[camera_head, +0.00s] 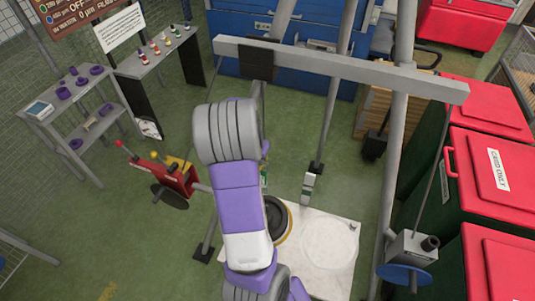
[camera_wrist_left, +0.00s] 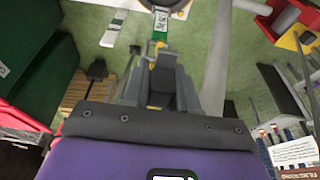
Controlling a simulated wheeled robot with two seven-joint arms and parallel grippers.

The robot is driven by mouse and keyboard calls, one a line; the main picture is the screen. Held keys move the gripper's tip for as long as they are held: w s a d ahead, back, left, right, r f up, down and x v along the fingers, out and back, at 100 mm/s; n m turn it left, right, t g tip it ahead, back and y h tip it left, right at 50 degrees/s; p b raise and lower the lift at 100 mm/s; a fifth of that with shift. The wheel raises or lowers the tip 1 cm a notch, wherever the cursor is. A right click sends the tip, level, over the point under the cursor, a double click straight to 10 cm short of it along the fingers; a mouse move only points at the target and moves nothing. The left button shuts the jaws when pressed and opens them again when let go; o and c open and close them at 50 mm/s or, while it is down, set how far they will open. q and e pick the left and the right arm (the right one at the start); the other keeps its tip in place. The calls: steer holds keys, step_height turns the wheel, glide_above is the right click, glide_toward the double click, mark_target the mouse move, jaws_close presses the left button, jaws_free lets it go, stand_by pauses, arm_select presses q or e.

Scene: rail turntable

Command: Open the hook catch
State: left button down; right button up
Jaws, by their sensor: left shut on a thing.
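In the left wrist view, the hook fitting (camera_wrist_left: 160,38), a narrow green and white piece with yellow parts, stands just beyond my left gripper (camera_wrist_left: 158,75). The dark grey fingers are close together and shut on a part of it. The catch itself is mostly hidden between the fingers, so I cannot tell how it is set. In the head view, my purple and grey arm covers the gripper, and only a sliver of the fitting (camera_head: 264,178) shows beside it. My right gripper is not in view.
A grey gantry beam (camera_head: 340,70) crosses above. A red winch (camera_head: 178,180) stands left, a grey winch (camera_head: 410,250) right. A white floor plate (camera_head: 325,245) bears a dark disc (camera_head: 276,220). Red-lidded bins (camera_head: 490,160) line the right.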

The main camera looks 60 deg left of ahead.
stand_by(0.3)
arm_select(q)
steer(key=c, duration=1)
jaws_free()
steer(key=shift+o, duration=0.2)
steer(key=v, duration=0.7)
steer(key=shift+r+p, duration=0.35)
steer(key=shift+p, duration=0.05)
